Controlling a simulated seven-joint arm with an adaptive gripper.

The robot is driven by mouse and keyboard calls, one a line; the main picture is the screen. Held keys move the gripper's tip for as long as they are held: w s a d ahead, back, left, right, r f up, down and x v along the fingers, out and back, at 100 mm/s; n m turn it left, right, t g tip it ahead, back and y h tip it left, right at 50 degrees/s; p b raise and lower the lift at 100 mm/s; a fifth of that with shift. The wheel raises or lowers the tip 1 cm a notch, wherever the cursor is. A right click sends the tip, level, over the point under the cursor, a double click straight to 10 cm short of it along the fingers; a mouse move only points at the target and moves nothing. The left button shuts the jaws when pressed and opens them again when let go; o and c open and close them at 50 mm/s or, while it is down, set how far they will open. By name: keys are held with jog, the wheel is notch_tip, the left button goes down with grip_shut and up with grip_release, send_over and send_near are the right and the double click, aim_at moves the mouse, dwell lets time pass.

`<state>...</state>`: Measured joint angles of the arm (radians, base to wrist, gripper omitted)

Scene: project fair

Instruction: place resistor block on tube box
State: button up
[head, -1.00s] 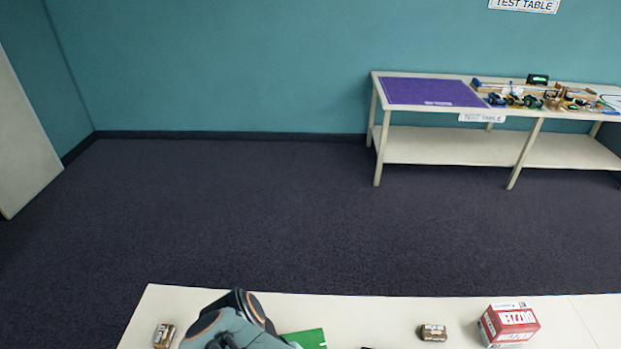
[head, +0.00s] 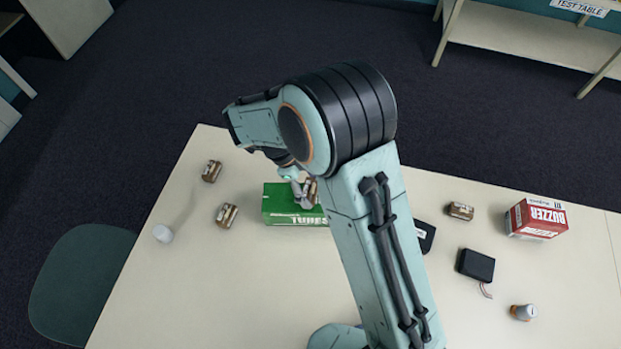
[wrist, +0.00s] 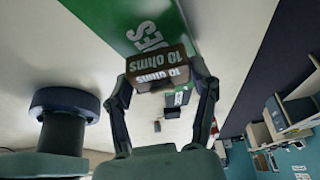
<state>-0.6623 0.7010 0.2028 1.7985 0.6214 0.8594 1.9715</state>
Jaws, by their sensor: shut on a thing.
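The resistor block (wrist: 157,70) is brown and marked "10 ohms" in the wrist view. My gripper (wrist: 160,84) is shut on it, with one finger on each side. In the head view, my gripper (head: 304,193) is over the green tube box (head: 283,207), and my arm hides the box's right end. A bit of the block (head: 313,189) shows beside the fingers. The tube box (wrist: 118,18) lies just past the block in the wrist view. I cannot tell whether block and box touch.
Similar brown blocks lie left of the box (head: 227,215), (head: 212,171) and to the right (head: 460,211). A red buzzer box (head: 536,218), black cases (head: 476,265) and a small orange-grey item (head: 523,312) are at right. The front left of the table (head: 210,290) is clear.

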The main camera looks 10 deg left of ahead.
jog(key=shift+f, duration=0.55)
jog(key=o, duration=1.1)
jog(key=shift+f, duration=0.15)
jog(key=shift+o, duration=0.2)
jog(key=v, duration=1.2)
jog(key=shift+r, duration=0.25)
jog(key=shift+d, duration=0.15)
